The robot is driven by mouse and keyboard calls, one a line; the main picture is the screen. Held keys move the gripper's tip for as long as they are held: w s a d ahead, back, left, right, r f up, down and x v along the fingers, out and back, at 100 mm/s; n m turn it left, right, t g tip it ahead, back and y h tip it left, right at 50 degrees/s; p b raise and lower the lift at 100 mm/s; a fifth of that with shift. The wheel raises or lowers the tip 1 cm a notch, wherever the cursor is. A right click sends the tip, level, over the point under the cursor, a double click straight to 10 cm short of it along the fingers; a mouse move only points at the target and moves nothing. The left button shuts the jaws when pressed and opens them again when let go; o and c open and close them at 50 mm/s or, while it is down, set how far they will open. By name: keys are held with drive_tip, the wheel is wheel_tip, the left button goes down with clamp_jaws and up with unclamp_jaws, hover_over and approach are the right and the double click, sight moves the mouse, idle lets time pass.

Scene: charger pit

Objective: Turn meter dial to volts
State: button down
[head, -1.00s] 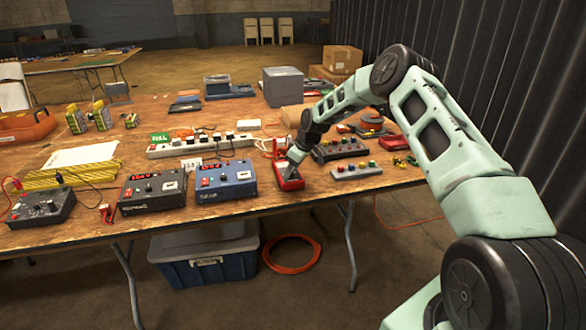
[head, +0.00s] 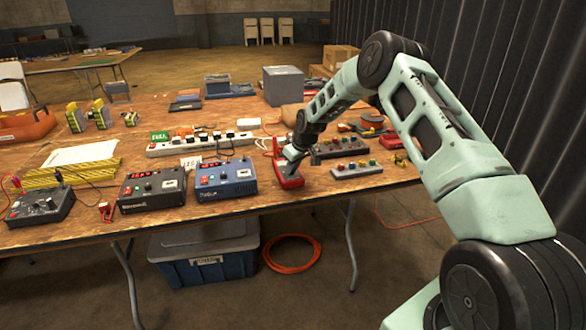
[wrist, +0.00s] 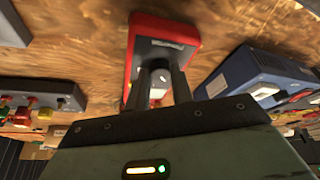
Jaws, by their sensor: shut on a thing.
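The red meter (head: 288,180) lies on the wooden table, right of the blue charger, and it also shows in the wrist view (wrist: 133,50) with a dark face. My gripper (head: 292,162) reaches down onto the meter from above. In the wrist view my gripper (wrist: 161,72) has its two dark fingers over the meter's face, shut on the dial (wrist: 158,84), which shows as a small pale part between them. The fingers hide most of the dial, so I cannot read its setting.
A blue charger (head: 225,178) and a black charger (head: 152,188) stand left of the meter. A grey button box (head: 356,170) is close on the right. A power strip (head: 200,146) lies behind. Bare table shows in front of the meter.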

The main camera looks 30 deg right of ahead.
drive_tip(key=m, duration=0.1)
drive_tip(key=m+h, duration=0.1)
drive_tip(key=m, duration=0.1)
drive_tip(key=m+b, duration=0.1)
drive_tip(key=shift+a+m+h, duration=0.3)
drive_tip(key=shift+h, duration=0.1)
drive_tip(key=shift+a+m+h+b, duration=0.1)
drive_tip(key=shift+m+h+b, duration=0.4)
drive_tip(key=shift+m, duration=1.4)
drive_tip(key=shift+h, duration=0.3)
drive_tip(key=c, duration=1.2)
unclamp_jaws()
drive_tip(key=shift+r, duration=0.1)
drive_tip(key=v, duration=1.7)
drive_tip(key=shift+w+r, duration=0.2)
